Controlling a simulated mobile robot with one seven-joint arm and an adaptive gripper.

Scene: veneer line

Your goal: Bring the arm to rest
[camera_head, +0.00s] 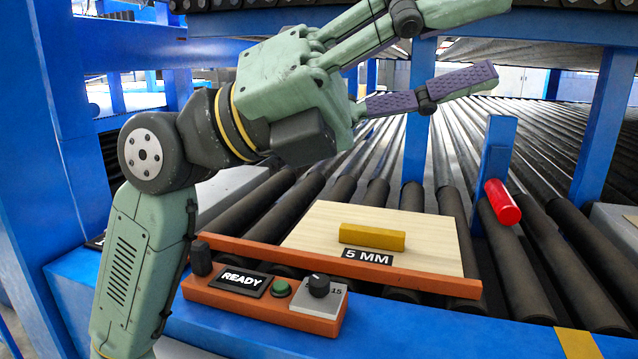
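My arm rises at the left of the head view and bends to the right. My gripper (492,42) is at the top middle, pale green with purple ridged pads. Its two fingers are spread apart and point right, with nothing between them. It is above the rollers and the light wooden panel (320,232), and appears clear of both. The tip of the upper finger lies close to the top edge of the picture.
An orange control box (215,298) with a READY display, green button and dial stands on the blue front rail. A red cylinder (503,202) is on a blue post. Blue uprights flank the dark rollers (560,245).

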